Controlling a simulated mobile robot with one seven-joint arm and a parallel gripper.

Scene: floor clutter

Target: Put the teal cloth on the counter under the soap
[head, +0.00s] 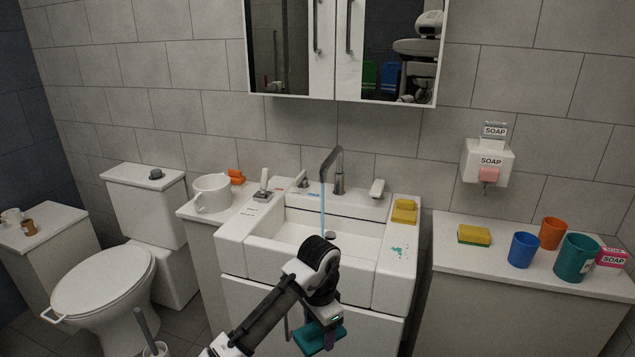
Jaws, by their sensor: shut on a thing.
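My gripper (328,338) is low in front of the sink, shut on the teal cloth (311,342). The cloth hangs in the jaws, in front of the sink's cabinet. The white soap dispenser (487,164), labelled SOAP, is fixed on the wall at right, with a pink piece at its front. The counter (470,266) below it has a white top and stands right of the sink, apart from my gripper. My wrist hides part of the sink's front.
The counter holds a yellow sponge (474,235), a blue cup (523,250), an orange cup (552,233), a teal cup (576,258) and a pink SOAP box (610,258). Its front left is bare. Water runs into the sink (284,240); teal spots (398,251) mark its right ledge, near another sponge (404,211).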

